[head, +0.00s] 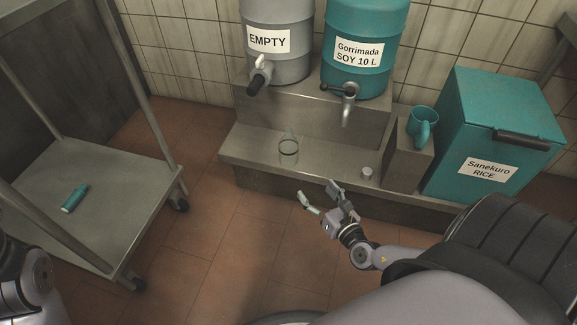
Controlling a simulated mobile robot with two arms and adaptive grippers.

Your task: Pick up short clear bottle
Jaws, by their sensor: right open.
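A short clear bottle (288,152) stands upright on the low metal step below the two drums, left of its middle. It is see-through and looks empty. My right gripper (318,194) is open and empty. It is in front of the step, lower in the picture and slightly right of the bottle, apart from it. My left gripper is out of view; only part of my left arm shows at the lower left edge.
A grey drum (277,65) and a teal drum (368,75) with taps stand behind the step (255,162). A cart (110,190) holding a teal cylinder (74,198) is left.

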